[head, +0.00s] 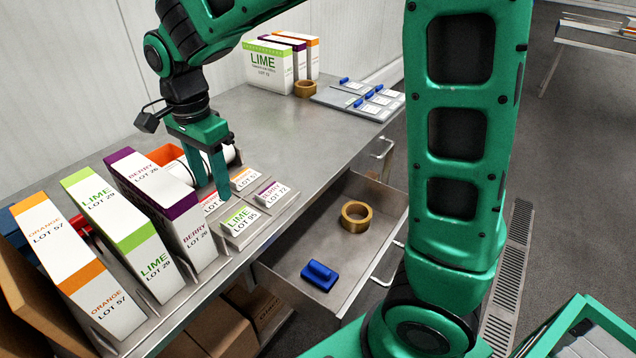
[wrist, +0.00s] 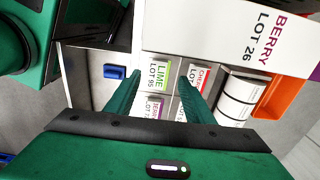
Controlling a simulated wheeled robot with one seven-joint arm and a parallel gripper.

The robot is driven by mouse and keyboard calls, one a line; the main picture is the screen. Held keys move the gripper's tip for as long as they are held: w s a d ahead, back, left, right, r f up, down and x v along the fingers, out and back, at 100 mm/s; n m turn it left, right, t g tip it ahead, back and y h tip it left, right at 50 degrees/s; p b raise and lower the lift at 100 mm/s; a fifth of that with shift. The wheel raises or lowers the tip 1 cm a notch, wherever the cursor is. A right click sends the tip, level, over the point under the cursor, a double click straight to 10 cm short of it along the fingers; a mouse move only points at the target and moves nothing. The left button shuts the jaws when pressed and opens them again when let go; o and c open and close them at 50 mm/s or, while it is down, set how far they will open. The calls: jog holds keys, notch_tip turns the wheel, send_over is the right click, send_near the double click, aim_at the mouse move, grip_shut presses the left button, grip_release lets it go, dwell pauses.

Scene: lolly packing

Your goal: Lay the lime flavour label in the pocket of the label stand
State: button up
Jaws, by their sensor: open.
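The lime flavour label (head: 238,219), white with a green edge and "LOT 95", lies at the front corner of a low grey rack of label cards. My gripper (head: 214,193) is open and empty, fingers pointing down over the rack. In the wrist view the gripper (wrist: 160,84) has its fingertips spread over the cards, with a gap between them. The berry label (head: 270,193) and the orange label (head: 243,180) lie beside the lime one; the cherry label (wrist: 197,80) is partly hidden. I cannot pick out the label stand's pocket for certain.
Tall orange, lime and berry cartons (head: 160,210) stand left of the rack. An open drawer (head: 330,240) below the bench holds a tape roll (head: 356,216) and a blue object (head: 319,275). Grey boards (head: 335,98) with blue clips lie farther back; the bench between is clear.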

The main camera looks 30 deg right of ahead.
jog(key=s+d+r+n, duration=0.1)
jog(key=s+d, duration=0.3)
jog(key=d, duration=0.6)
jog(key=s+d+r+n, duration=0.15)
jog(key=s+d, duration=0.25)
jog(key=d, duration=0.6)
jog(key=s+d+f+n, duration=0.1)
jog(key=s+d+n, duration=0.1)
jog(key=s+d, duration=0.3)
jog(key=s+d+f+n, duration=0.2)
jog(key=s+d, duration=0.3)
jog(key=s, duration=0.7)
jog(key=shift+d+f, duration=0.3)
jog(key=shift+d, duration=0.05)
jog(key=shift+w+n, duration=0.1)
jog(key=shift+n, duration=0.15)
jog(key=shift+w+f, duration=0.25)
jog(key=shift+w, duration=0.25)
